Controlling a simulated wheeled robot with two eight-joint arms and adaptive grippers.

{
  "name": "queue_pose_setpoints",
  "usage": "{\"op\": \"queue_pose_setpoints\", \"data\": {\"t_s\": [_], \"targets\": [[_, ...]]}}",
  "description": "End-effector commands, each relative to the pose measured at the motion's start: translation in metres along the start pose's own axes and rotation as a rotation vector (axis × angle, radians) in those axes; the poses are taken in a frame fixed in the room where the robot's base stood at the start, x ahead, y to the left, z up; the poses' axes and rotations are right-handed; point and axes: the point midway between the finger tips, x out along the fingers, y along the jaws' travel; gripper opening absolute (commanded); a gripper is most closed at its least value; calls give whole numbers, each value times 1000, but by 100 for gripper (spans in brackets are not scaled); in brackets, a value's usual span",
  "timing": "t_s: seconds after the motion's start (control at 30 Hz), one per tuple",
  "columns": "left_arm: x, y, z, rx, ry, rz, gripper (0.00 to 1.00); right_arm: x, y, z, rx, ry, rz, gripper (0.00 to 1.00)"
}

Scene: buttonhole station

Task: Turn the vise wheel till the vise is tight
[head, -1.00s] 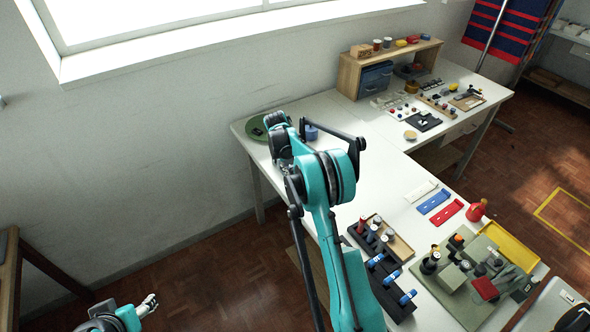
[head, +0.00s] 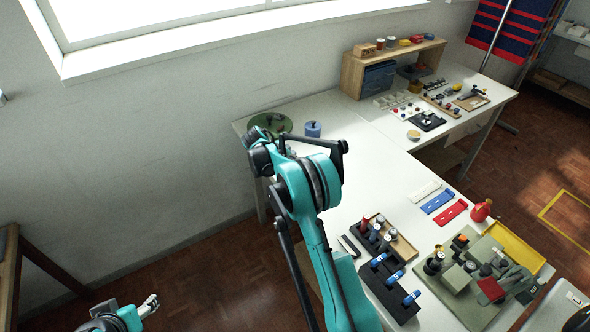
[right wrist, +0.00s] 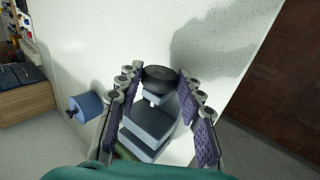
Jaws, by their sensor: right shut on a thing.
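The vise wheel (right wrist: 160,77) is a black round knob in the right wrist view, with a short pale shaft below it. The stepped blue-grey vise (right wrist: 152,121) is beneath it. My right gripper (right wrist: 161,74) has its purple-padded fingers on both sides of the wheel and is shut on it. In the head view my teal right arm hides the gripper, wheel and vise near the round green plate (head: 283,123) at the table's far left corner. My left gripper (head: 150,305) is at the lower left, away from the table; its jaws are too small to judge.
A blue lidded pot (head: 313,130) stands close by; it also shows in the right wrist view (right wrist: 86,106). A wooden shelf (head: 352,72) is at the back. A dark rack (head: 383,291) with blue-handled tools and a yellow tray (head: 519,245) are at the front right.

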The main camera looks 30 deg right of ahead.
Motion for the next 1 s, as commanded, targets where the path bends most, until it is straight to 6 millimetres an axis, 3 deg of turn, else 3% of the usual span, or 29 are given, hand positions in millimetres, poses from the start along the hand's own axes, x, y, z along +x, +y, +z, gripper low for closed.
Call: {"op": "queue_pose_setpoints", "data": {"t_s": [0.1, 0.13, 0.2, 0.57, 0.67, 1.0], "targets": [[0, 0, 0, 0, 0, 0, 58, 0, 0, 0, 0, 0, -1, 8], [0, 0, 0, 0, 0, 0, 58, 0, 0, 0, 0, 0, -1, 42], [0, 0, 0, 0, 0, 0, 58, 0, 0, 0, 0, 0, -1, 58], [0, 0, 0, 0, 0, 0, 58, -4, 0, 0, 0, 0, -1, 58], [0, 0, 0, 0, 0, 0, 58, -16, 0, 0, -1, 0, -1, 58], [0, 0, 0, 0, 0, 0, 58, -88, 0, 0, -2, 0, -1, 58]]}}
